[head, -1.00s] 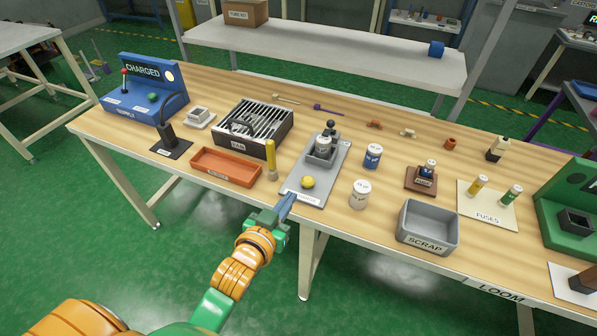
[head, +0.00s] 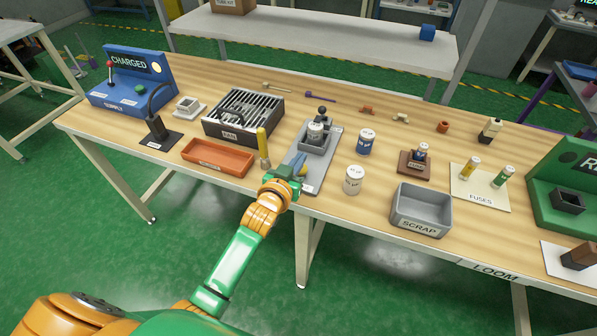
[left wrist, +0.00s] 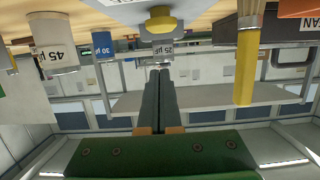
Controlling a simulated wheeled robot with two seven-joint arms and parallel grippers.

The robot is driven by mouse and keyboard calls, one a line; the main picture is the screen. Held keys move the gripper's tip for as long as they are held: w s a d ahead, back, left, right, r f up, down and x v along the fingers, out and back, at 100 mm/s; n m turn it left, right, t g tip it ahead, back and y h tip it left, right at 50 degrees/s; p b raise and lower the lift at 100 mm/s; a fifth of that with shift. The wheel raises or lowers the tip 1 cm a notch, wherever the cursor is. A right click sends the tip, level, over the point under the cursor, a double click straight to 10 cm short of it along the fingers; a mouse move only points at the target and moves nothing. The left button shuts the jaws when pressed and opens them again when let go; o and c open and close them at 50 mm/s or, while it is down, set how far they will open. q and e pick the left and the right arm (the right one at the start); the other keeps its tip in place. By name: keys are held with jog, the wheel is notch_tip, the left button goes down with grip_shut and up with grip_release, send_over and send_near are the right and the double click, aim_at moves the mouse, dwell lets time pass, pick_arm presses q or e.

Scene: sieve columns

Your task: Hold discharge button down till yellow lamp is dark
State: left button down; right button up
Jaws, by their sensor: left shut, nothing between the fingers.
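A grey plate (head: 308,187) near the front edge bears a yellow dome-topped button (head: 304,172); its label is too small to read. Behind it a clamp block (head: 318,142) holds a white-topped can (head: 315,131), marked 25 in the left wrist view (left wrist: 163,48). My left gripper (head: 299,168) is shut and empty, its tips close by the yellow dome and partly covering it in the head view. In the left wrist view the yellow dome (left wrist: 160,22) shows beyond the fingertips (left wrist: 160,72), apart from them. The blue supply (head: 130,92) reads CHARGED, with a pale yellow lamp (head: 156,68). My right gripper is out of view.
A yellow upright stick (head: 262,143) and orange tray (head: 218,158) stand left of the plate, with a slatted bin (head: 243,115) behind. A blue can (head: 366,142), white can (head: 353,180) and scrap box (head: 421,211) stand to the right.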

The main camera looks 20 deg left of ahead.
pick_arm(q)
jog(key=shift+s+f, duration=0.2)
jog(key=shift+f, duration=1.65)
